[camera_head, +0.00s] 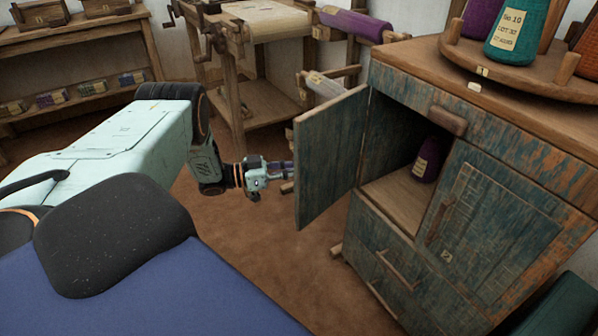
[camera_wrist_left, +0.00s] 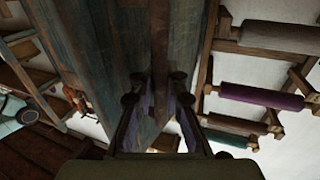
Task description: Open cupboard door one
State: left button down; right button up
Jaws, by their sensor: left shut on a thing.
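Cupboard door one (camera_head: 330,160), with worn blue-green paint, stands swung out from the wooden cupboard (camera_head: 505,130). The compartment behind it is exposed, with a dark purple yarn cone (camera_head: 427,160) inside. My left gripper (camera_head: 285,178) is at the door's outer edge, on its left side. In the left wrist view the gripper's fingers (camera_wrist_left: 158,100) close on either side of the upright wooden door handle (camera_wrist_left: 160,60). The door's face (camera_wrist_left: 95,45) rises beside the fingers. In the head view the handle is mostly hidden. My right gripper is not in view.
A second door (camera_head: 495,225), marked 2, is shut on the right. A drawer (camera_head: 385,270) is below the open compartment. A turntable (camera_head: 510,70) with yarn cones stands on top. A wooden roller frame (camera_head: 265,100) stands behind the door. Brown floor (camera_head: 265,260) is clear in front.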

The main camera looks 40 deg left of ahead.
pick_arm(q)
jog(key=shift+s+a+f, duration=0.2)
jog(key=shift+s, duration=0.05)
jog(key=c, duration=1.4)
grip_release()
jog(key=shift+r, duration=0.15)
jog(key=shift+o, duration=0.2)
jog(key=shift+w, duration=0.15)
jog(key=v, duration=1.2)
